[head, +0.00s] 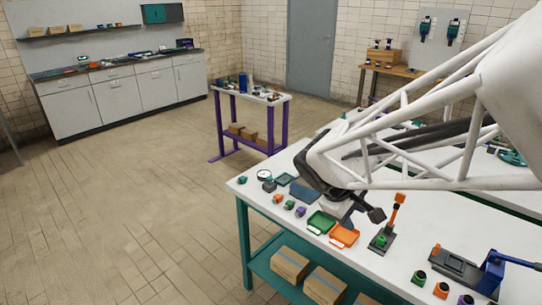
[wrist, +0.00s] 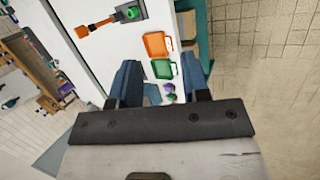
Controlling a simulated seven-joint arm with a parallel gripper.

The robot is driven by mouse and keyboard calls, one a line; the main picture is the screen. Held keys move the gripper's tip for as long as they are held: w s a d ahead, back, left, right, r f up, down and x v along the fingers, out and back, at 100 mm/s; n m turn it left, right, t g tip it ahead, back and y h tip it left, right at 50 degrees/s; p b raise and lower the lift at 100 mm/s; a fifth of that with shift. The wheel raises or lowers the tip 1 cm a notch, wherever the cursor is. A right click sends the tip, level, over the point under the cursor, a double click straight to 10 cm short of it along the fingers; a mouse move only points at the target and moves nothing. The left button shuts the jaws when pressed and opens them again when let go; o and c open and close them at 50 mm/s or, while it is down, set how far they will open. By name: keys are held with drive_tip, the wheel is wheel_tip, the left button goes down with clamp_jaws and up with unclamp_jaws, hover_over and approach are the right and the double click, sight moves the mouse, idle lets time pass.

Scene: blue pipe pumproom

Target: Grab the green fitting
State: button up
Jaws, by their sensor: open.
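A small green fitting (head: 289,205) stands on the white table between an orange and a purple fitting. A green piece, probably this one, shows low between my fingers in the wrist view (wrist: 172,98). Another green fitting (head: 419,277) stands at the front right, and a green piece (head: 381,240) sits in a dark fixture, also seen in the wrist view (wrist: 130,13). My gripper (wrist: 159,62) is open and empty, its blue fingers above the table. In the head view, my arm partly hides it near the trays.
A green tray (head: 321,222) and an orange tray (head: 344,235) lie near the table's front edge. The fixture has an upright orange-handled lever (head: 397,205). A blue press (head: 488,272) stands at right. Orange (head: 277,198) and purple (head: 300,211) fittings flank the green one.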

drive_tip(key=w+a+f+n+t+h, duration=0.1)
drive_tip(key=w+f+n+h, duration=0.3)
drive_tip(key=w, duration=0.6)
drive_tip(key=n+t, duration=0.7)
drive_tip(key=n, duration=0.8)
approach(289, 203)
drive_tip(key=x, duration=0.2)
drive_tip(key=shift+s+a+f, duration=0.1)
drive_tip(key=shift+a, duration=0.05)
drive_tip(key=shift+x, duration=1.3)
drive_tip(key=shift+x, duration=2.6)
